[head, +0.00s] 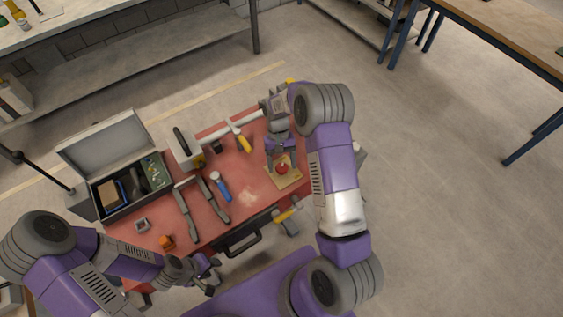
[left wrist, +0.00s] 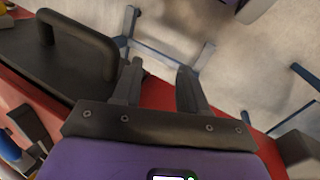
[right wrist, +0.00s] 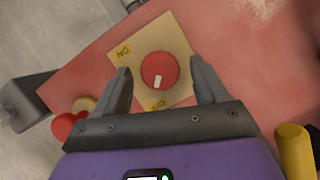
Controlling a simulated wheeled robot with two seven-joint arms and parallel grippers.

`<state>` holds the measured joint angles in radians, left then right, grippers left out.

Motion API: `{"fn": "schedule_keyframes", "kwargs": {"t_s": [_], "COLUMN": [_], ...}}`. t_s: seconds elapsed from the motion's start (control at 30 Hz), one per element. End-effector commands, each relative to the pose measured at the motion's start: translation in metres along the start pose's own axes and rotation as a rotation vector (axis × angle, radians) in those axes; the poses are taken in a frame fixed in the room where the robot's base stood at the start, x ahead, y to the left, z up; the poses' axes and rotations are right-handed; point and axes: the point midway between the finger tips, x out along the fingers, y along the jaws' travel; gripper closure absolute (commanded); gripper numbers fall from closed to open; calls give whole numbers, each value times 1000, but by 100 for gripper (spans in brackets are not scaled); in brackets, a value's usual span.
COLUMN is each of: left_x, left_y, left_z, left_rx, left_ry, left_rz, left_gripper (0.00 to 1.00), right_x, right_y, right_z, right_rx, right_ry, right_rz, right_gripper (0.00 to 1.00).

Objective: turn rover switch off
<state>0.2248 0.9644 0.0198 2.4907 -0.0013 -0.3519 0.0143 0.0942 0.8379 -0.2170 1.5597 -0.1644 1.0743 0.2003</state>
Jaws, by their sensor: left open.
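The rover switch is a round red knob (right wrist: 160,71) with a white mark, on a tan plate (right wrist: 180,38) lettered ON at upper left and, it seems, OFF at the bottom. The white mark is on the knob's lower side, towards the bottom label. In the head view the red knob (head: 283,168) is at the table's right end. My right gripper (right wrist: 161,64) is open, pointing down at it, one finger on each side in the picture; I cannot tell whether they touch it. My left gripper (head: 212,272) is open and empty by the table's front edge.
The red table (head: 250,195) holds an open case (head: 110,205), a blue-handled tool (head: 220,186), grey tools, an orange block (head: 167,242) and a white box (head: 187,146). A black handle (head: 238,245) juts from the front edge. A yellow-handled tool (head: 243,143) lies left of the switch.

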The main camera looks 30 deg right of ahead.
Motion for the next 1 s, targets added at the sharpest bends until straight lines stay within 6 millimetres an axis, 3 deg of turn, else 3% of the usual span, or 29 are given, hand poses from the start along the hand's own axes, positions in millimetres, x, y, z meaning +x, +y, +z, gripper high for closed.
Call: {"fn": "schedule_keyframes", "kwargs": {"t_s": [0.27, 0.7, 1.0], "left_x": [0, -2, -2], "left_y": [0, 1, 1], "left_z": [0, 0, 0], "left_rx": [0, 0, 0], "left_ry": [0, 0, 0], "left_rz": [0, 0, 0], "left_gripper": [57, 57, 57], "right_x": [-2, -66, -76], "right_y": [0, 0, 0], "right_z": [0, -1, 0], "right_rx": [1, 1, 0], "right_ry": [1, 3, 0], "right_rz": [-1, -1, -1], "right_gripper": [28, 28, 28]}}
